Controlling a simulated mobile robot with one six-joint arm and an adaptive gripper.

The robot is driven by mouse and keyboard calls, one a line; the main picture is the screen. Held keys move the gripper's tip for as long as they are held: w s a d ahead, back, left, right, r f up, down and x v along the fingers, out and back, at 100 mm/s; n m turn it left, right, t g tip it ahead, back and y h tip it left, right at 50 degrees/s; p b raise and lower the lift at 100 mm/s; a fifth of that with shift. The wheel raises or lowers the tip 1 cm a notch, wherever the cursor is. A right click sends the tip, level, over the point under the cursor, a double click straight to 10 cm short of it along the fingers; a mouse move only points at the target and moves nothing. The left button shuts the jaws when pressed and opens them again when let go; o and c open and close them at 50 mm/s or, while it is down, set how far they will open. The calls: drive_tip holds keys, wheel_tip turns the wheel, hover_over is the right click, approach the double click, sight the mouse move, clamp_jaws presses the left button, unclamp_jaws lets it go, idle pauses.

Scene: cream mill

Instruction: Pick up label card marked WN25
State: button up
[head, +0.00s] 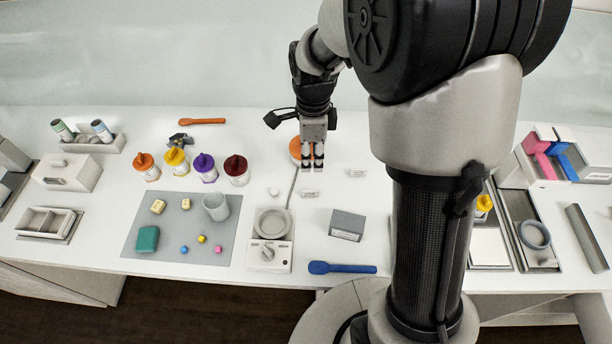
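My gripper (313,171) points down over the middle of the white table, with a gap between its two fingertips and nothing seen in it. A small white label card (309,193) stands just in front of the fingertips, apart from them in the picture. A second small white label card (357,173) stands to the right of the gripper. The print on both cards is too small to read, so I cannot tell which is marked WN25.
An orange round thing (295,148) is partly hidden behind my gripper. A scale (268,254) with a grey dish, a grey box (347,225) and a blue spoon (341,268) lie nearer. Jars with coloured lids (205,167) stand left. The table right of the gripper is mostly clear.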

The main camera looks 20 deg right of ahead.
sight(310, 191)
wheel_tip(310, 191, down, 16)
drive_tip(key=b, duration=0.4)
drive_tip(key=shift+w+a+b, duration=0.1)
drive_tip(key=shift+w+b, duration=0.05)
drive_tip(key=shift+b, duration=0.25)
drive_tip(key=shift+c, duration=0.2)
clamp_jaws()
